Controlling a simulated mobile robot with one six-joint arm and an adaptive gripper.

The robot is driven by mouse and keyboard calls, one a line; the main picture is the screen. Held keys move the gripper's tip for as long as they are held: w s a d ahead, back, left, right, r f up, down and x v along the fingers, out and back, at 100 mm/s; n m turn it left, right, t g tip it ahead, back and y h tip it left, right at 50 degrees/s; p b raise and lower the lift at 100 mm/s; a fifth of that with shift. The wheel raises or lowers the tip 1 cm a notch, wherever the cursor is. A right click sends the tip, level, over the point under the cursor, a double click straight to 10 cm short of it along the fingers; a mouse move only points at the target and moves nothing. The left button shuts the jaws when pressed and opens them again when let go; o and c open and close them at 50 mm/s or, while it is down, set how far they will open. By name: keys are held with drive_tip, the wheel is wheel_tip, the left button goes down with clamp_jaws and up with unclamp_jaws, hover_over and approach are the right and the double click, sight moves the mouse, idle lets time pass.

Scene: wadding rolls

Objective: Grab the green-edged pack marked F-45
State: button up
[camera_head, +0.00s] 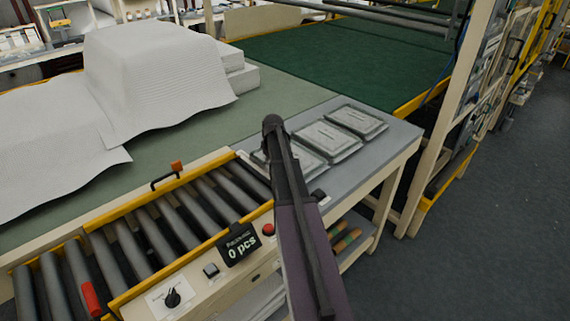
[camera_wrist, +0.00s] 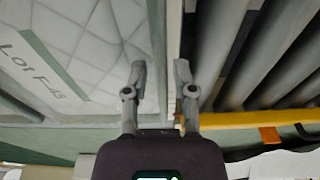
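In the wrist view, a white quilted pack (camera_wrist: 110,45) with a green edge strip fills the left side. The lettering on it reads "LOT F-45". My gripper (camera_wrist: 161,72) is open, with its two fingers apart and nothing seen held between them. The left finger shows over the pack's right part, the right finger beside the rollers; contact cannot be told. In the head view, the nearest pack (camera_head: 306,161) is partly hidden behind my arm, and my gripper is not visible there. No marking is readable in that view.
Two more packs, a middle one (camera_head: 328,141) and a far one (camera_head: 357,122), lie in a row on the grey table (camera_head: 392,138). A roller conveyor (camera_head: 160,224) with yellow rails adjoins it, with a counter display (camera_head: 238,244) reading "0 pcs". White wadding (camera_head: 150,75) lies behind.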

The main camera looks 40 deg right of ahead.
clamp_jaws()
drive_tip(key=shift+r, duration=0.1)
idle(0.3)
drive_tip(key=shift+r+p, duration=0.95)
drive_tip(key=shift+p, duration=0.1)
drive_tip(key=shift+r+p, duration=0.8)
drive_tip(key=shift+r, duration=0.05)
drive_tip(key=s+a+r+p, duration=0.1)
drive_tip(key=s+a, duration=0.9)
drive_tip(key=a, duration=0.2)
drive_tip(key=shift+s, duration=0.3)
drive_tip(key=shift+r, duration=0.1)
